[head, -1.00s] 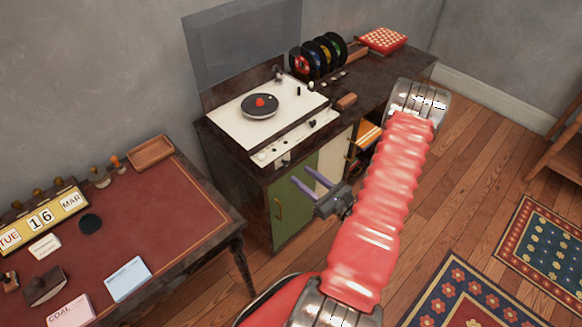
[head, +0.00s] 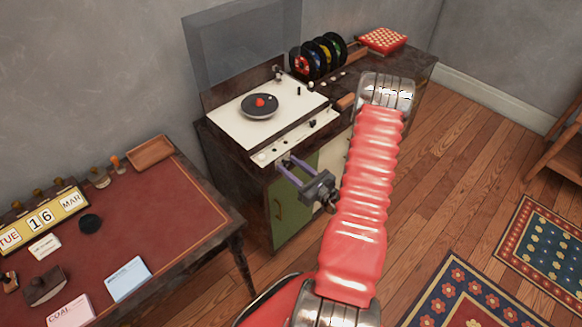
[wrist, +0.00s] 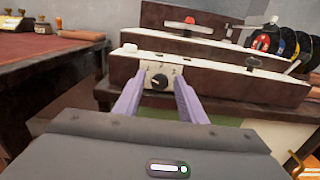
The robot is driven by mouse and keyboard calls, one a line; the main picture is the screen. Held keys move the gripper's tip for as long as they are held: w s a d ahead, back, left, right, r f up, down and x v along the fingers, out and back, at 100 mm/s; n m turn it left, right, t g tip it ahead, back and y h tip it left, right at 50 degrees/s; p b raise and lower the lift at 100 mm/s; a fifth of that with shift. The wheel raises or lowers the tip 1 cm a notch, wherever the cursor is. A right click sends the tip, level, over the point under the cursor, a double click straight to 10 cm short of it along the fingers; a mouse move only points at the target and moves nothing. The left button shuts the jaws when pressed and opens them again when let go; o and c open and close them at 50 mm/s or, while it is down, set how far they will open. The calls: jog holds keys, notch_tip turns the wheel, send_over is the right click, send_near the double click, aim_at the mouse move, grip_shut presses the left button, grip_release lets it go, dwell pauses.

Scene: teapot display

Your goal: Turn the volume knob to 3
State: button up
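The volume knob (wrist: 160,82) is a small black round knob on a pale plate on the front of the record player cabinet. In the wrist view it shows between my two purple fingers, with small marks around it that I cannot read. My gripper (head: 289,163) is open and empty, its fingertips close to the cabinet's front. I cannot tell whether the tips are beside the knob or just short of it. In the head view the fingers cover the knob area. The record player (head: 225,113) has a cream top with a black record (head: 248,108).
A glass lid (head: 240,50) stands raised behind the player. Several coloured records (head: 318,55) stand in a rack to the right. A red-topped desk (head: 170,220) is at the left. Green cabinet doors (head: 283,222) lie below the knob.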

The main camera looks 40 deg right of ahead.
grip_shut()
jog(key=shift+m, duration=0.4)
jog(key=m, duration=0.3)
jog(key=shift+d+m, duration=0.15)
jog(key=shift+m, duration=1.85)
jog(key=shift+o, duration=0.6)
grip_release()
jog(key=shift+f, duration=0.1)
